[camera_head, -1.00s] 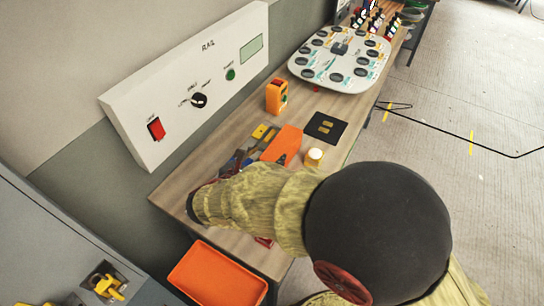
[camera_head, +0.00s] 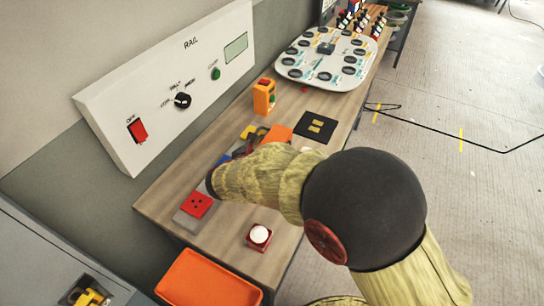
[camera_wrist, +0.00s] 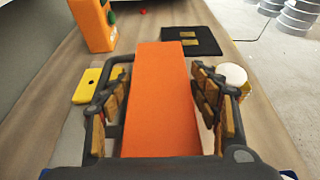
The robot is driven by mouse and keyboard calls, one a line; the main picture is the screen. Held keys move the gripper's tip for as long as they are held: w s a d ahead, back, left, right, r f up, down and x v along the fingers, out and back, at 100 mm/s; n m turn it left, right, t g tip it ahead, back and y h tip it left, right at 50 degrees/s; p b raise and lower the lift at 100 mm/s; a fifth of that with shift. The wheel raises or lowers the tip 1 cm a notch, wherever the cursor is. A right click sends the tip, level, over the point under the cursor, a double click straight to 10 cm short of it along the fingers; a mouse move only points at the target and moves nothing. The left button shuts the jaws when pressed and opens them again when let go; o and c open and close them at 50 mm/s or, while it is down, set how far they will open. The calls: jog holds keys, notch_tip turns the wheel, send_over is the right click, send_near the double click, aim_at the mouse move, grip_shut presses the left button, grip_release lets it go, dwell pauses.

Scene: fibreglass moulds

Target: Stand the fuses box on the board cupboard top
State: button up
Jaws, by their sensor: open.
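An orange box (camera_head: 279,134), which I take to be the fuses box, lies on the wooden bench; no label on it is readable. In the wrist view the orange box (camera_wrist: 165,100) runs lengthwise between the fingers of my gripper (camera_wrist: 163,105). The gripper is open, with one finger on each side and a narrow gap on the right; whether the left finger touches cannot be told. In the head view my arm hides most of the gripper and part of the box. A grey cupboard (camera_head: 35,250), perhaps the board cupboard, stands at lower left.
An orange upright device (camera_head: 264,97), a black pad (camera_head: 316,127) and a yellow piece (camera_wrist: 88,88) are near the box. A white round-topped item (camera_wrist: 231,74) is close to the right finger. A red socket (camera_head: 198,205), white-button box (camera_head: 260,235) and orange tray (camera_head: 208,279) are nearer.

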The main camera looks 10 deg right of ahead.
jog(key=shift+r, duration=0.1)
jog(key=c, duration=1.3)
jog(key=shift+c, duration=0.2)
jog(key=shift+r, duration=0.1)
jog(key=shift+r+p, duration=0.45)
jog(key=shift+r, duration=0.1)
notch_tip(320, 180, up, 3)
jog(key=shift+f+p, duration=0.2)
jog(key=shift+p, duration=0.55)
jog(key=s+r, duration=0.1)
jog(key=r, duration=0.1)
jog(key=s+r+p, duration=0.1)
jog(key=s+r, duration=0.1)
jog(key=s+r+p, duration=0.1)
jog(key=s+r, duration=0.1)
jog(key=shift+d, duration=0.4)
jog(key=s+d+r+p, duration=0.1)
jog(key=s+r+p, duration=0.1)
jog(key=s, duration=0.6)
jog(key=shift+s+d+r+p, duration=0.35)
jog(key=shift+s+r+p, duration=0.05)
jog(key=shift+r, duration=0.15)
